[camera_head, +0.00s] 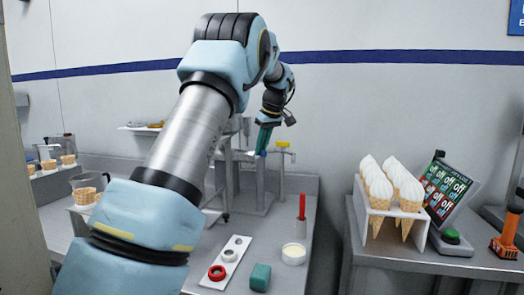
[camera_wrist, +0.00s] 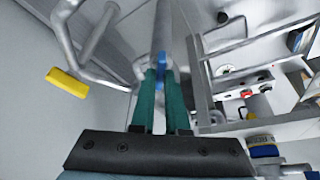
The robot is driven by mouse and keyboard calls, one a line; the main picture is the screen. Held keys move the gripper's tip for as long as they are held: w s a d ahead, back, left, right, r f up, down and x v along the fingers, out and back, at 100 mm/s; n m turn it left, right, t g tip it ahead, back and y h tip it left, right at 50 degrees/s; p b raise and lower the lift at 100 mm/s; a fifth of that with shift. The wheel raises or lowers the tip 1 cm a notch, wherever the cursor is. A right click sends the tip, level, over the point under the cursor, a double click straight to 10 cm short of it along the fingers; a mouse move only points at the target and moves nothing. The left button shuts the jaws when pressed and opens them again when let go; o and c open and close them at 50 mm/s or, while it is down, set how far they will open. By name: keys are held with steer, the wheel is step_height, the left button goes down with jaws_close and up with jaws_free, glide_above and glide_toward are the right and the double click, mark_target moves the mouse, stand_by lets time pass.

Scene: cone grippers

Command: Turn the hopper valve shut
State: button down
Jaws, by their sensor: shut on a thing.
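My gripper (camera_head: 263,140) reaches down at the back of the counter, among grey metal pipes. In the wrist view its two green fingers (camera_wrist: 160,82) are shut on a small blue handle (camera_wrist: 162,60) on a grey pipe. The blue handle (camera_head: 262,153) also shows just below the fingers in the head view. A second handle, yellow (camera_wrist: 68,82), sits on a neighbouring pipe, apart from the gripper; it also shows in the head view (camera_head: 283,144). Neither handle bears a readable label, so I cannot tell by name which is the hopper valve. The fingers partly hide the blue handle.
A white strip (camera_head: 238,250) with rings, a green block (camera_head: 260,277), a small cup (camera_head: 293,254) and a red upright stick (camera_head: 301,207) stand on the front counter. A rack of white-topped cones (camera_head: 380,213) and a sign panel (camera_head: 450,190) stand right. My arm hides much of the left.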

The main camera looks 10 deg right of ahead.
steer(key=m+h, duration=0.2)
steer(key=m, duration=0.3)
steer(key=shift+a+m, duration=0.15)
steer(key=shift+m, duration=0.15)
steer(key=m+h+p, duration=0.1)
steer(key=m, duration=0.2)
steer(key=shift+a, duration=0.1)
steer(key=shift+m+h+p, duration=0.4)
steer(key=shift+m+h, duration=0.1)
steer(key=shift+m, duration=0.7)
steer(key=c, duration=0.9)
jaws_free()
steer(key=shift+r, duration=0.1)
steer(key=b+v, duration=0.1)
steer(key=v, duration=0.9)
steer(key=shift+s+a+r, duration=0.15)
steer(key=shift+s+r, duration=0.05)
steer(key=shift+r, duration=0.05)
